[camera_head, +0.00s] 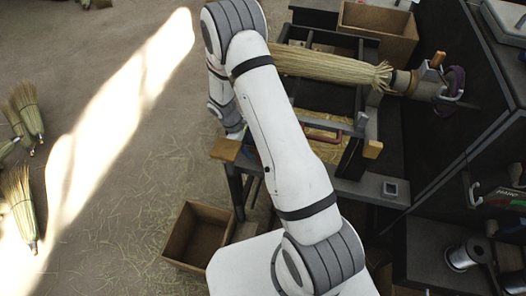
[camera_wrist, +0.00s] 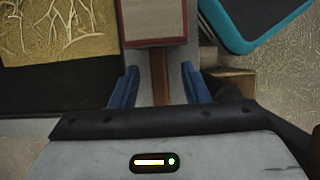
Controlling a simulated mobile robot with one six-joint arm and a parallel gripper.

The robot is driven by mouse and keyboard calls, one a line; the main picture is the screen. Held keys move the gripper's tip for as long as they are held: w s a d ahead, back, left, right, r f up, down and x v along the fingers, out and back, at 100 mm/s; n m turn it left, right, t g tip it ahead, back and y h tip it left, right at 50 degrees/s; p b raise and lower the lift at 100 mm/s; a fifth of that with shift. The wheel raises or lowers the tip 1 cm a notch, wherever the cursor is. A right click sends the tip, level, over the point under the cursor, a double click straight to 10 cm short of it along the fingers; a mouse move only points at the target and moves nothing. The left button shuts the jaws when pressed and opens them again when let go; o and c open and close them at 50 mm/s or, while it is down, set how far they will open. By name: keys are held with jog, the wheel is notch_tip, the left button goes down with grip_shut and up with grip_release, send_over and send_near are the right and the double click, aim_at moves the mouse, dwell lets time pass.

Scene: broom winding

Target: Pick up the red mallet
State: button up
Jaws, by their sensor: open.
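In the wrist view, a block with red sides and a pale brownish face (camera_wrist: 154,22), which looks like the red mallet's head, is at the top centre. My gripper (camera_wrist: 160,88) is open, with one blue finger on each side of the strip. I see gaps beside the strip and cannot tell its depth relative to the fingertips. In the head view my arm hides the gripper, and I cannot make out the mallet clearly.
A teal-rimmed dark object (camera_wrist: 262,22) lies close on the right in the wrist view; straw-coloured material (camera_wrist: 60,30) is at left. In the head view, a straw bundle (camera_head: 325,68) spans the bench behind my arm. An open box (camera_head: 197,238) stands on the floor.

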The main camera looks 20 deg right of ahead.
jog(key=x, duration=0.3)
jog(key=shift+d+f, duration=0.1)
jog(key=shift+c, duration=0.2)
grip_shut()
